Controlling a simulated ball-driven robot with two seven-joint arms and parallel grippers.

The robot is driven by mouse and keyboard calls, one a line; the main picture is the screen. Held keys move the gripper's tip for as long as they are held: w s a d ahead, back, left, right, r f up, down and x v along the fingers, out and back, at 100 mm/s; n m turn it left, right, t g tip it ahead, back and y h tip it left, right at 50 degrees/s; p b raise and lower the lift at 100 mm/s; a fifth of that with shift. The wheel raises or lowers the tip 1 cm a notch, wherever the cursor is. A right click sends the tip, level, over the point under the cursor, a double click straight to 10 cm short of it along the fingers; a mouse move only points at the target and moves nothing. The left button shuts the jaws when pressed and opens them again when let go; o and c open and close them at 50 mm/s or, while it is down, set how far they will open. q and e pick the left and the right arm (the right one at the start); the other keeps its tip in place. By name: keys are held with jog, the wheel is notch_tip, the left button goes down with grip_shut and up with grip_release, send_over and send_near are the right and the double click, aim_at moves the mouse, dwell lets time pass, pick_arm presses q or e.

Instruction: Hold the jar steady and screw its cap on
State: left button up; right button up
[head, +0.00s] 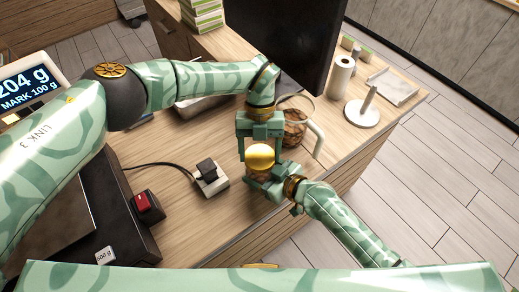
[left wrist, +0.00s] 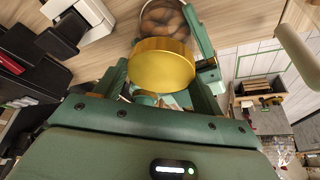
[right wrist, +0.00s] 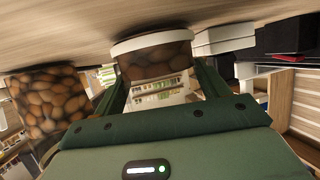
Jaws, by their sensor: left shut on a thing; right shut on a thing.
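The gold cap (head: 259,156) is between the fingers of my left gripper (head: 260,142), which is shut on it; it also shows in the left wrist view (left wrist: 162,62). The jar, full of brown nuts, shows beyond the cap in the left wrist view (left wrist: 165,18) and between my right gripper's fingers in the right wrist view (right wrist: 155,58). My right gripper (head: 267,180) is shut on the jar from the front right. The cap is over the jar's top, mostly hiding the jar in the head view. I cannot tell whether its thread is engaged.
A glass vessel of nuts (head: 293,132) with a pale handle stands close behind the grippers. A white block with a black plug (head: 210,173) is to the left. A monitor (head: 285,38), paper roll (head: 341,77) and white stand (head: 362,112) are behind. The front right tabletop is narrow.

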pick_arm(q)
jog(key=o, duration=0.9)
jog(key=shift+o, duration=0.2)
jog(key=shift+r, duration=2.3)
jog(key=shift+d, duration=0.1)
